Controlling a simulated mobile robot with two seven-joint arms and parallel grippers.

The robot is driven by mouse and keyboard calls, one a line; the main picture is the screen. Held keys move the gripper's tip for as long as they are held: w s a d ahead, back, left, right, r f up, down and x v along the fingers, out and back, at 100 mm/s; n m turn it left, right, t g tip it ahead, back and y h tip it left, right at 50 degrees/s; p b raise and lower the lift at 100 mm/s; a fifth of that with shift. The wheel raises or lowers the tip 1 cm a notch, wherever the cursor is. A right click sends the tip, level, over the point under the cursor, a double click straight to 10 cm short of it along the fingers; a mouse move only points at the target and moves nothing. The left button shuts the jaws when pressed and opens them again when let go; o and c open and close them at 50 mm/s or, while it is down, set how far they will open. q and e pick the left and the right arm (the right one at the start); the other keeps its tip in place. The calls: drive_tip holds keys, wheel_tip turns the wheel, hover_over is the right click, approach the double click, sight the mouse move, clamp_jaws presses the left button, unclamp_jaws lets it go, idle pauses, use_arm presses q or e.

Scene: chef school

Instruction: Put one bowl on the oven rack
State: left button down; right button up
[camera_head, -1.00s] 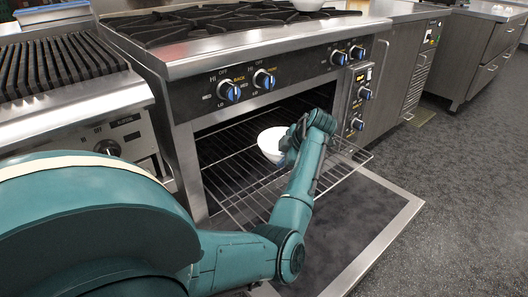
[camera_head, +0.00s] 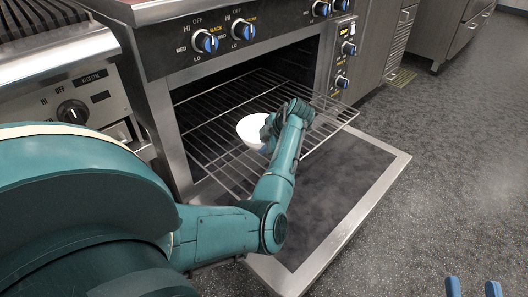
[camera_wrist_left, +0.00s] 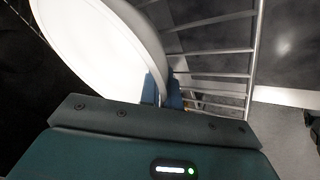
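A white bowl (camera_head: 249,129) is at the pulled-out oven rack (camera_head: 225,168), over its middle. I cannot tell whether its base touches the wires. My left gripper (camera_head: 268,132) is at the bowl's right side, its blue fingers shut on the rim. In the left wrist view the bowl (camera_wrist_left: 95,45) fills the upper left, tilted in the picture, with the blue fingers (camera_wrist_left: 163,90) at its rim and rack wires (camera_wrist_left: 215,50) to the right. My right gripper (camera_head: 473,288) shows only two blue fingertips, apart and empty, at the bottom right.
The oven door (camera_head: 340,195) lies open below the rack. The knob panel (camera_head: 225,38) runs above the oven opening. A grill unit (camera_head: 62,65) stands at left. The floor (camera_head: 440,150) at right is clear.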

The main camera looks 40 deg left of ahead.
use_arm(q)
drive_tip(key=shift+f, duration=0.45)
drive_tip(key=c, duration=2.1)
unclamp_jaws()
drive_tip(key=o, duration=0.5)
